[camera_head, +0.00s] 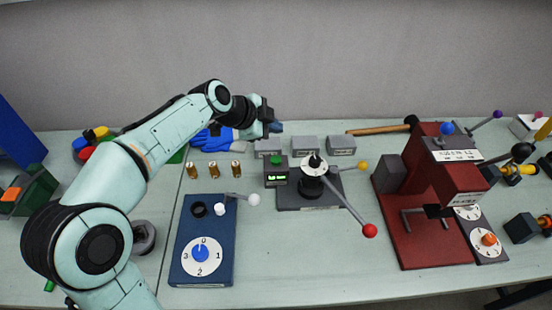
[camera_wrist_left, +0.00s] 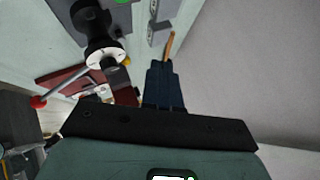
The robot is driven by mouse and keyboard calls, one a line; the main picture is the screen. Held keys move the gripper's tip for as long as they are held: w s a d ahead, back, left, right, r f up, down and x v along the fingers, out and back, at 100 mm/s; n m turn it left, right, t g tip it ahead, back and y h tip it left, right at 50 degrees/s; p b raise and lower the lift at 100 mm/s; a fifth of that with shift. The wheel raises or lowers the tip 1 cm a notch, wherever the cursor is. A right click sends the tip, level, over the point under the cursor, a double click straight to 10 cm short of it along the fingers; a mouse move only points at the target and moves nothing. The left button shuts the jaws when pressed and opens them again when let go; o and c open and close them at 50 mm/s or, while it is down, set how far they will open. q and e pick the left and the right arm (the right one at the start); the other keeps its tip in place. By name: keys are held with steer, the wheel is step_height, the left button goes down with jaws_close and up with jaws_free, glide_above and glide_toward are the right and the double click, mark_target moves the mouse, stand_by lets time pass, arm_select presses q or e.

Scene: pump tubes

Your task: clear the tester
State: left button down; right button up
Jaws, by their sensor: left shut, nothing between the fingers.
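A grey-based device (camera_head: 310,200) with a black hub, a red-knobbed lever and a yellow-knobbed rod stands mid-table. A box with a green button and lit green display (camera_head: 278,177) sits at its left. I cannot tell for sure which device is the tester. A blue box (camera_head: 190,262) with a numbered dial, a dark round socket and a white-knobbed lever stands to its left. Three brass tubes (camera_head: 213,169) stand upright behind the blue box. My left gripper (camera_head: 278,127) is shut and empty above the table's back; its dark fingers also show in the wrist view (camera_wrist_left: 163,85). My right gripper is out of view.
Three grey labelled blocks (camera_head: 304,144) line the back. Blue gloves (camera_head: 208,140) lie under my left arm. The front middle of the table is clear.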

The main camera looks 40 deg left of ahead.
arm_select(q)
steer(key=f, duration=0.2)
steer(key=b, duration=0.5)
glide_above(274, 161)
step_height(274, 161, down, 6)
steer(key=shift+s+r, duration=0.1)
steer(key=shift+r, duration=0.05)
steer(key=shift+f+b, duration=0.45)
steer(key=shift+b, duration=0.15)
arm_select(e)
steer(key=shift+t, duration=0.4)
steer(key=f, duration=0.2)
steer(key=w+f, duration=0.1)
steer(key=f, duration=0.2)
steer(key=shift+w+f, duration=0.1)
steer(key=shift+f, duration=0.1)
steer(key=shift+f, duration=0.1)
arm_select(q)
steer(key=shift+f+b, duration=0.4)
steer(key=shift+b, duration=0.3)
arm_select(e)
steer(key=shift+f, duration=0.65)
arm_select(q)
steer(key=shift+f, duration=0.15)
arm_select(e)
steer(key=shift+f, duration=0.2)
